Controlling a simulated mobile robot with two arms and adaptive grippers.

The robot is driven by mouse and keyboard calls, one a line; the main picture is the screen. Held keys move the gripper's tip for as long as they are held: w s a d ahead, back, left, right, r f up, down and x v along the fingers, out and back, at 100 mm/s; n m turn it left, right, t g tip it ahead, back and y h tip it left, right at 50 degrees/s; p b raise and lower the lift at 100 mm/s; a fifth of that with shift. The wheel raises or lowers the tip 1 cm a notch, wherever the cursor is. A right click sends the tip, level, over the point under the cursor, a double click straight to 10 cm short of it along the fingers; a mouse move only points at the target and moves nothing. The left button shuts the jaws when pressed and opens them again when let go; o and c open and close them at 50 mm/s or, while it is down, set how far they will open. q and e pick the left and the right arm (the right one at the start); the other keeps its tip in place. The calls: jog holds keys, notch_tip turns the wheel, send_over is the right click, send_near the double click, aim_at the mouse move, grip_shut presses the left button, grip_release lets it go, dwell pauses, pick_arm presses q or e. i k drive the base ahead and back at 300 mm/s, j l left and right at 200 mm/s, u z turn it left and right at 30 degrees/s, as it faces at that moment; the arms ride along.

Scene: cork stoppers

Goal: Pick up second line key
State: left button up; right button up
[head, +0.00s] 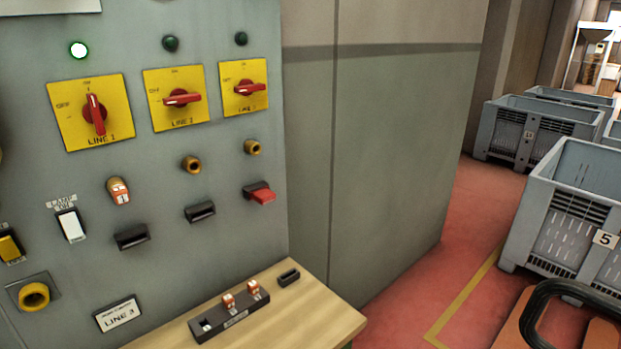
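A dark key holder (235,320) lies on a wooden ledge (325,312) below the grey control panel (225,225). Two keys with red-and-white heads stand in it, one near the middle (229,301) and one towards the right end (253,289). The holder's left slot looks empty. The key labels are too small to read. Another red-and-white key (118,191) sits in the lock under the LINE 1 switch. The locks under the LINE 2 switch (191,164) and the rightmost switch (253,147) hold no key. Neither gripper is in view.
The LINE 1 switch (95,113) is vertical, with a lit lamp (78,50) above; the LINE 2 switch (182,98) is horizontal. A small black block (289,277) lies right of the holder. Grey crates (570,200) and red floor (470,235) are at right.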

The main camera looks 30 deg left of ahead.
aim_at(228, 301)
jog(key=u, duration=1.4)
